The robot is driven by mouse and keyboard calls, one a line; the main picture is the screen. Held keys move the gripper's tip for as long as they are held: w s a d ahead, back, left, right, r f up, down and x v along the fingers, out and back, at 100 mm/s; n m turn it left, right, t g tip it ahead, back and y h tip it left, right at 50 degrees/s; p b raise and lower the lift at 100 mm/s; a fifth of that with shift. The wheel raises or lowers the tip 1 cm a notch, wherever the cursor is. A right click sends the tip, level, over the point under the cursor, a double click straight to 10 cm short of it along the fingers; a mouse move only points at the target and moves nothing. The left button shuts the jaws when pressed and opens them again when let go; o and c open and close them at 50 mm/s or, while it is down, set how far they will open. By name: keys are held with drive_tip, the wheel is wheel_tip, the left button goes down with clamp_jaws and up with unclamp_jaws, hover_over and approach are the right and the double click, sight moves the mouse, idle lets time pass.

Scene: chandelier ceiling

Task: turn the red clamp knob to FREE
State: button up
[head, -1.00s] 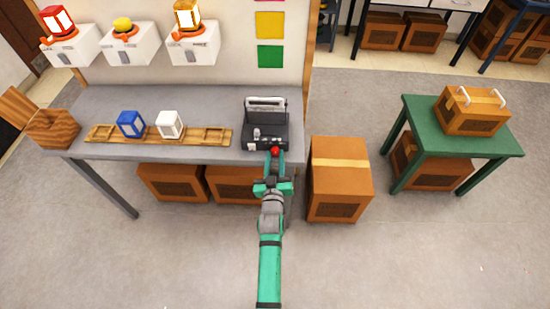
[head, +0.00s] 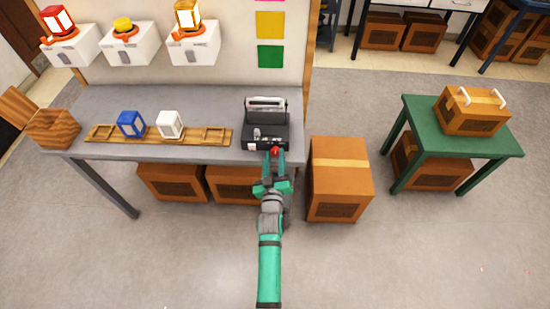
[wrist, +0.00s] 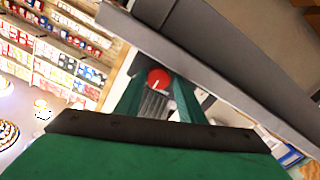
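The red clamp knob (head: 275,150) is on the front of a dark grey device (head: 265,132) at the right end of the grey table. In the wrist view the knob (wrist: 159,79) is a round red disc with a short pale mark. My green gripper (head: 274,160) reaches the knob from the front. In the wrist view its fingertips (wrist: 160,84) sit on either side of the knob and appear to touch it. The wrist view is tilted against the table edge. Any lettering by the knob is too small to read.
A wooden rack (head: 195,137) with a blue block (head: 130,124) and a white block (head: 169,125) lies left of the device. A cardboard box (head: 340,180) stands right of my arm. Open floor lies in front, and a green table (head: 418,122) stands at right.

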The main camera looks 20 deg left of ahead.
drive_tip(key=shift+w, duration=0.1)
drive_tip(key=shift+d, duration=0.15)
drive_tip(key=v, duration=1)
drive_tip(key=shift+s, duration=0.4)
drive_tip(key=shift+o, duration=1.4)
drive_tip(key=w+a+m, duration=0.1)
drive_tip(key=w+m, duration=0.5)
drive_tip(key=w+a+m, duration=0.1)
drive_tip(key=w+m, duration=0.2)
drive_tip(key=w, duration=0.1)
drive_tip(key=shift+w+a+r, duration=0.1)
drive_tip(key=shift+a+r, duration=0.15)
drive_tip(key=shift+a, duration=0.05)
drive_tip(key=shift+c, duration=0.7)
